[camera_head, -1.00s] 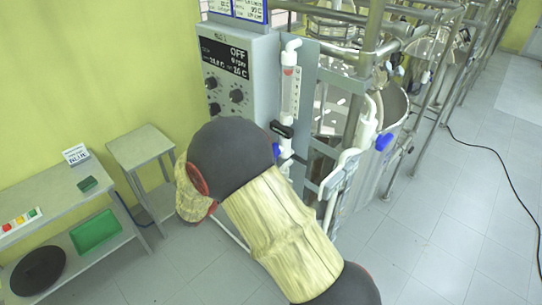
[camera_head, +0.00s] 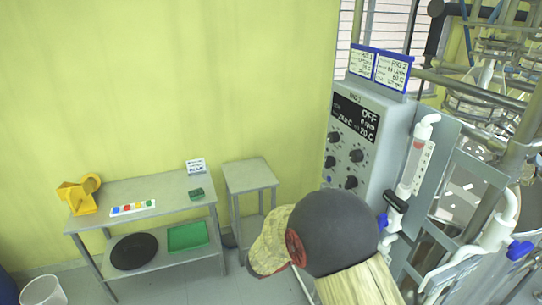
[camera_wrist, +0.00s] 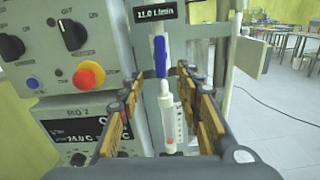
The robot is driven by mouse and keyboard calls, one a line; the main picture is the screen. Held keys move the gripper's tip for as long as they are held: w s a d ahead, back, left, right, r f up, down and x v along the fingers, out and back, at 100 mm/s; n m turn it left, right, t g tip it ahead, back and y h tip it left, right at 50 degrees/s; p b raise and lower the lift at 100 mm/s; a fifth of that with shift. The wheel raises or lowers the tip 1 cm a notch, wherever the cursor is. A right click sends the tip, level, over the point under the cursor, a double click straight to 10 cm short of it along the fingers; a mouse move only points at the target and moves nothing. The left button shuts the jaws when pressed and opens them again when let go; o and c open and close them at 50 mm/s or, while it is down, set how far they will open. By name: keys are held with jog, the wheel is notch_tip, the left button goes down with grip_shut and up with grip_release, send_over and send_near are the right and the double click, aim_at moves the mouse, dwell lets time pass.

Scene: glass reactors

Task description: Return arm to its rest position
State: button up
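My arm (camera_head: 338,232) shows in the head view at the bottom, bent in front of the cabinet marked RIG 2; its gripper end is hidden there. In the wrist view my gripper (camera_wrist: 163,82) is open, one finger at each side. A white flow tube with a blue part (camera_wrist: 160,57) shows between the fingers, seemingly beyond them. I see nothing held. The wrist faces a panel with knobs and a red button (camera_wrist: 89,75).
The control cabinet (camera_head: 365,150) and a metal frame with glass vessels (camera_head: 480,105) stand on the right. A grey bench (camera_head: 170,193) with a yellow object (camera_head: 80,196) and a small table (camera_head: 249,176) stand along the wall. A white bin (camera_head: 45,291) is at lower left.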

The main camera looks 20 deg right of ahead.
jog(key=s+a+f+m+g+y+b, duration=0.2)
jog(key=s+a+f+m+g+y, duration=0.3)
jog(key=s+f+m+y, duration=0.7)
jog(key=s+a+r+m+t+y+b, duration=0.2)
jog(key=s+a+m+t+y+b, duration=0.1)
jog(key=a+b, duration=0.3)
jog(key=s+a+r+m+t+y+b, duration=0.3)
jog(key=s+a+t+b, duration=0.2)
jog(key=a+t+b, duration=0.1)
jog(key=shift+s+a+r+b, duration=0.2)
jog(key=shift+a+b, duration=0.15)
jog(key=shift+a, duration=0.5)
jog(key=shift+o, duration=0.3)
